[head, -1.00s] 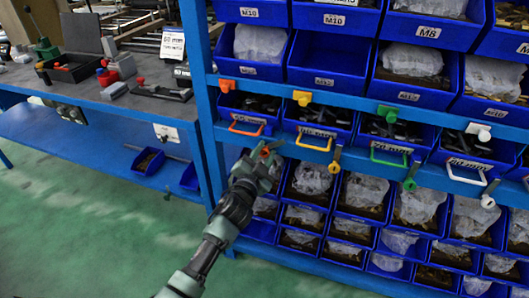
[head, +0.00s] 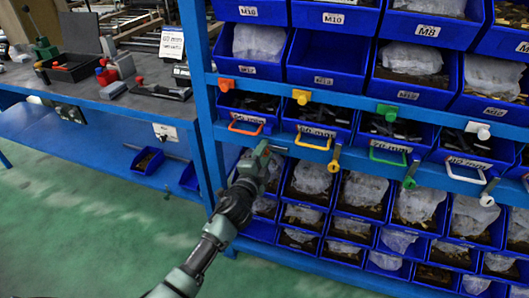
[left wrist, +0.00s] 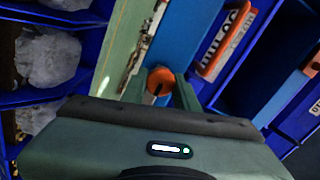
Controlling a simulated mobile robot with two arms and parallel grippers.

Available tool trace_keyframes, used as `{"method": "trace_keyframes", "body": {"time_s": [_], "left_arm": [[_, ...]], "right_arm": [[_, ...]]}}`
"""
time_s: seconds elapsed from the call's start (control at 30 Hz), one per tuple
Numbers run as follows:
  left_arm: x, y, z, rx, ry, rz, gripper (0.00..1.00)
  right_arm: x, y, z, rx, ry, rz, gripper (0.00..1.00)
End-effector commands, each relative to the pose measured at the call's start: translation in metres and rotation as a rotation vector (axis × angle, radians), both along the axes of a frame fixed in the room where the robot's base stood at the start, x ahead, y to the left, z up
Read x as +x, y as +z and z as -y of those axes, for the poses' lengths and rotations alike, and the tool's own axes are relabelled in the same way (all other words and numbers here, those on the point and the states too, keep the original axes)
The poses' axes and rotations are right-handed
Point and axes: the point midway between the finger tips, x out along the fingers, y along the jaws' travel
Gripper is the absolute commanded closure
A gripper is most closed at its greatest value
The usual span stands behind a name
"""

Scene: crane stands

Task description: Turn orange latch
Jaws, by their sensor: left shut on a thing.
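The orange latch (left wrist: 160,76) shows its round orange end in the left wrist view, between my left gripper's (left wrist: 162,92) two fingers. The fingers are shut on it, one on each side. In the head view my left gripper (head: 264,150) is at the blue shelf rail, below and right of the orange handle (head: 246,128), and covers the latch there. How far the latch is turned cannot be told. My right gripper is not in view.
Yellow (head: 334,158), green (head: 411,176) and white (head: 489,192) latches hang along the rail to the right. Blue bins fill the rack above and below. A workbench (head: 95,100) with tools stands at the left. Green floor is clear in front of it.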

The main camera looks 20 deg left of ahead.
Motion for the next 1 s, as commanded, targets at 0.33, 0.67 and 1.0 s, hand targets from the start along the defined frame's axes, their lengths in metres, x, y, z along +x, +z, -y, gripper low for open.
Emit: {"method": "trace_keyframes", "body": {"time_s": [0.33, 0.67, 1.0], "left_arm": [[-0.001, -0.002, 0.000, 0.008, 0.000, -0.004, 1.00], [0.000, -0.001, 0.000, 0.007, -0.001, -0.002, 0.48], [-0.019, -0.002, -0.001, 0.008, -0.001, -0.003, 0.48]], "right_arm": [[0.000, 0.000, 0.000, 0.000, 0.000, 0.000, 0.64], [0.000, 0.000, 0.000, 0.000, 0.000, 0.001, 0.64], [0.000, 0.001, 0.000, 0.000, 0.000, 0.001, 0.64]]}}
